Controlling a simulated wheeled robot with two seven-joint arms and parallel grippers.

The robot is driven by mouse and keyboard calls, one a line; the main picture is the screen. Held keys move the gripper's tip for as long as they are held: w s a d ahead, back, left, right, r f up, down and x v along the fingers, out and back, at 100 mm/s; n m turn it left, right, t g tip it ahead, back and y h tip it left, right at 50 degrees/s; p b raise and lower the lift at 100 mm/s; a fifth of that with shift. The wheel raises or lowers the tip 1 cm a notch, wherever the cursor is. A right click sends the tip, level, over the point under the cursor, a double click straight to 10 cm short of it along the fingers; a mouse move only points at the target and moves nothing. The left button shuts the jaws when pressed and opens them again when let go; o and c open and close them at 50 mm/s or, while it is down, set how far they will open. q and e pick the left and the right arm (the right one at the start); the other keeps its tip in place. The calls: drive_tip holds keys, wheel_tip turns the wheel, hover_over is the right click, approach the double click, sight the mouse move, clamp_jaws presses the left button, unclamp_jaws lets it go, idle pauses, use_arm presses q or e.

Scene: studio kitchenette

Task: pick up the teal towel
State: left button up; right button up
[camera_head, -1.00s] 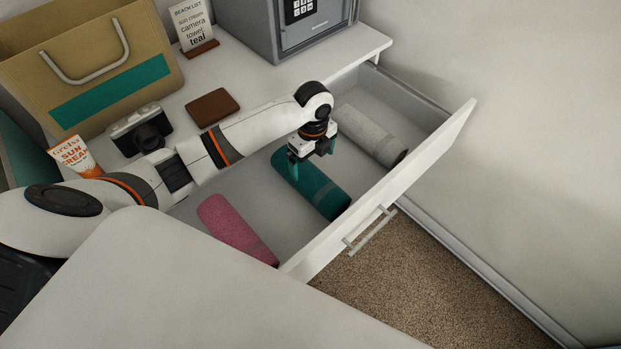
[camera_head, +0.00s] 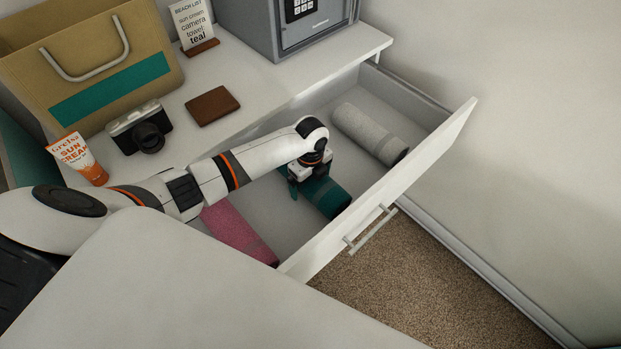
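The teal towel (camera_head: 328,196) is a rolled cylinder lying in the open drawer, between a pink roll and a grey roll. My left gripper (camera_head: 305,185) points down low over the towel's far half. Its near finger shows at the towel's left side, set apart from the gripper's middle, so it looks open. The other finger is hidden, and I cannot tell whether either finger touches the towel. My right gripper is not in view.
In the drawer (camera_head: 440,140), the pink roll (camera_head: 238,236) lies left, partly behind my arm, and the grey roll (camera_head: 368,133) right. On the counter are a camera (camera_head: 148,135), sunscreen tube (camera_head: 82,160), brown wallet (camera_head: 212,105), bag (camera_head: 110,85), list sign (camera_head: 193,24) and safe (camera_head: 290,30).

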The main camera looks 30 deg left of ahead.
use_arm(q)
drive_tip(key=shift+c, duration=0.3)
drive_tip(key=c, duration=0.9)
drive_tip(key=shift+r, duration=0.1)
drive_tip(key=shift+c, duration=0.2)
